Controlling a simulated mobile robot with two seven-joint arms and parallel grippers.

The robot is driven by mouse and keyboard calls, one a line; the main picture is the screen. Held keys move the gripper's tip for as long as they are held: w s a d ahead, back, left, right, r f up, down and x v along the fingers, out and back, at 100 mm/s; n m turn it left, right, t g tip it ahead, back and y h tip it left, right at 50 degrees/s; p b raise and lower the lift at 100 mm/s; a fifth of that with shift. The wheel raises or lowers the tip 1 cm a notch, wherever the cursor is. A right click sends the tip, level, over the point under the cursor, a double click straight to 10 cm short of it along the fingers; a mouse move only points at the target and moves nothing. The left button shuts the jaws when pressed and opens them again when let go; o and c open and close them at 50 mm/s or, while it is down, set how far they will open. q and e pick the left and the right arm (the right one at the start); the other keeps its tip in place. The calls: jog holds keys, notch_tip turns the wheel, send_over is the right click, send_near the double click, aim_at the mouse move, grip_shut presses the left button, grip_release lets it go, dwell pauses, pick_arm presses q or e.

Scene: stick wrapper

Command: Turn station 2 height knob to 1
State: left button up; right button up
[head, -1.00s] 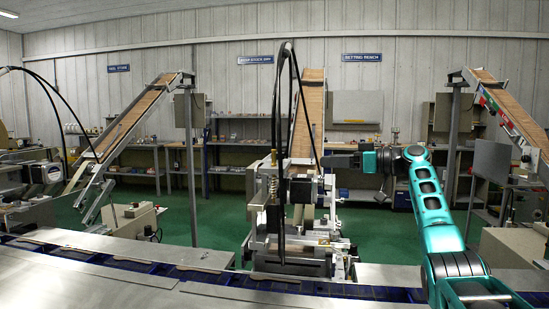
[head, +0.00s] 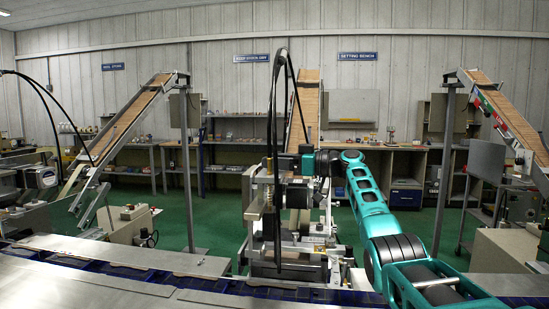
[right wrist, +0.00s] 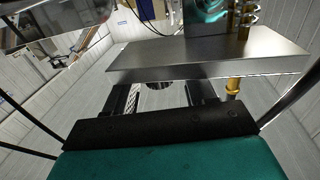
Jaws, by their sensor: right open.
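The middle wrapping machine (head: 290,245) stands behind the conveyor, with a brass-coloured spring post on its left; I take it to be station 2. My right gripper (head: 283,163) reaches in from the right at the top of this machine, pointing left. In the right wrist view the two dark fingers (right wrist: 162,97) are apart. A small dark round part (right wrist: 160,85) shows between them, partly hidden by a metal plate (right wrist: 210,55); it may be the height knob. No scale or number is readable. I cannot tell whether the fingers touch it. My left gripper is out of view.
Black hoses (head: 272,130) hang in front of the machine, close to my gripper. The conveyor (head: 150,268) with metal covers runs across the front. Sloped wooden chutes stand left (head: 125,125), centre (head: 306,105) and right (head: 505,110). Green floor lies behind.

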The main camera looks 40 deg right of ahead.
jog(key=shift+w+a, duration=0.15)
jog(key=shift+w, duration=0.1)
jog(key=shift+c, duration=0.5)
jog(key=c, duration=0.8)
jog(key=shift+f+m+h+b, duration=0.3)
jog(key=shift+h+b, duration=0.3)
jog(key=shift+b, duration=0.2)
jog(key=shift+c, duration=0.2)
jog(key=shift+r+m+t+h+b, duration=0.1)
jog(key=shift+m+t+h+b, duration=0.2)
jog(key=shift+m+t+b, duration=0.15)
jog(key=shift+r, duration=0.15)
jog(key=o, duration=0.9)
jog(key=shift+o, duration=0.2)
jog(key=shift+s, duration=0.15)
